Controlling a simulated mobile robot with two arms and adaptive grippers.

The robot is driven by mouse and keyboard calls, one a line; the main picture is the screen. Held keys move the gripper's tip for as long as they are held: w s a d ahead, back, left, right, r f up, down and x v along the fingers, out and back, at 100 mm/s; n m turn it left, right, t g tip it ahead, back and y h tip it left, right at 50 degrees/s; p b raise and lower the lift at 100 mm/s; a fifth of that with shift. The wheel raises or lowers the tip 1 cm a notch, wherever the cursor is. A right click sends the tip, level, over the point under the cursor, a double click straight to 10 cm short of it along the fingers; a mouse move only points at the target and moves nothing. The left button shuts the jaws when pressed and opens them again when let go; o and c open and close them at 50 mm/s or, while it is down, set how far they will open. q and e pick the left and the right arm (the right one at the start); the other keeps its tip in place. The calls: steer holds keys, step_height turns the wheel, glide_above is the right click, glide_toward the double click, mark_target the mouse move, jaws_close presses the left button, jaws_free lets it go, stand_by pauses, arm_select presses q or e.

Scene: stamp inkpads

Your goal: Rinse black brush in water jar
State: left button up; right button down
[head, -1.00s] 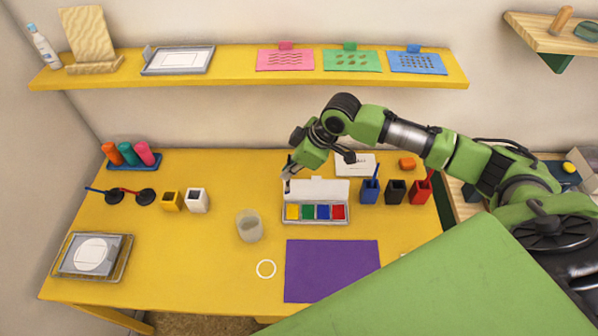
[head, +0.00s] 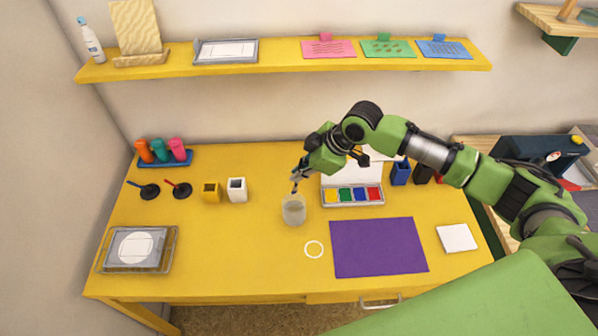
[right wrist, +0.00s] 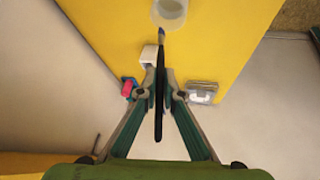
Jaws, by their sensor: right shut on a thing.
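The water jar (head: 293,214) is a pale translucent cup on the yellow table, left of the paint box (head: 352,198). My right gripper (head: 298,178) is shut on the black brush and holds it above the jar. In the right wrist view, the black brush (right wrist: 159,92) is clamped between the fingers of my right gripper (right wrist: 162,94), its tip pointing towards the water jar (right wrist: 170,10). The tip appears at or just above the jar's rim; I cannot tell whether it is inside. My left gripper is not in view.
A white holder (head: 237,190) and a yellow holder (head: 211,192) stand left of the jar. A blue pot (head: 400,173) stands right of the paint box.

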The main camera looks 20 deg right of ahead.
arm_select(q)
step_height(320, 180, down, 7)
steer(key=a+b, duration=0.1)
steer(key=b, duration=0.5)
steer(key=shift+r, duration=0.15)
arm_select(e)
step_height(320, 180, down, 11)
steer(key=shift+a+r, duration=0.15)
steer(key=shift+r, duration=0.05)
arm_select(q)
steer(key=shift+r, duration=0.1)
arm_select(e)
steer(key=shift+a, duration=0.1)
arm_select(q)
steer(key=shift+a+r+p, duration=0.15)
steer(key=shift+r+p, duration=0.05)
steer(key=shift+p, duration=0.15)
arm_select(e)
steer(key=shift+w+a, duration=0.15)
steer(key=shift+a, duration=0.3)
steer(key=shift+d, duration=0.15)
